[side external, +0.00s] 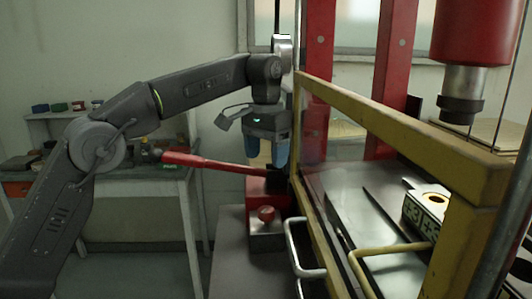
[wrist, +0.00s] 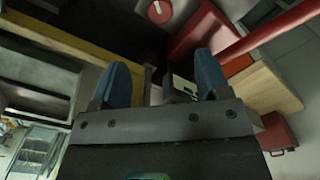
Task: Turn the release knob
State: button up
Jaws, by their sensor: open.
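The release knob (side external: 266,214) is a small round red knob on the front of a red and grey pump block (side external: 265,240). In the wrist view a round red knob (wrist: 159,11) with a pale mark shows at the top edge, partly cut off. My gripper (side external: 280,160) points down above the pump block, higher than the knob and apart from it. In the wrist view its two blue fingers (wrist: 162,62) are spread, with nothing held between them.
A long red lever (side external: 210,162) sticks out left from the pump block, close to my fingers. A yellow press frame (side external: 400,125) stands just right of my gripper. A shelf (side external: 150,175) with small items is behind. A bent metal handle (side external: 300,250) is below right.

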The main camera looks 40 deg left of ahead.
jog(key=s+a+r+t, duration=0.2)
jog(key=s+r, duration=0.1)
jog(key=s, duration=0.9)
jog(key=s+a+f+t, duration=0.1)
jog(key=s+f, duration=0.2)
jog(key=s, duration=0.3)
jog(key=s+a+f+t, duration=0.1)
jog(key=s+f+t, duration=0.1)
jog(key=s+f, duration=0.35)
notch_tip(320, 180, up, 5)
jog(key=m+g, duration=0.5)
jog(key=m, duration=0.9)
send_over(266, 209)
notch_tip(266, 209, down, 14)
jog(key=shift+r, duration=0.25)
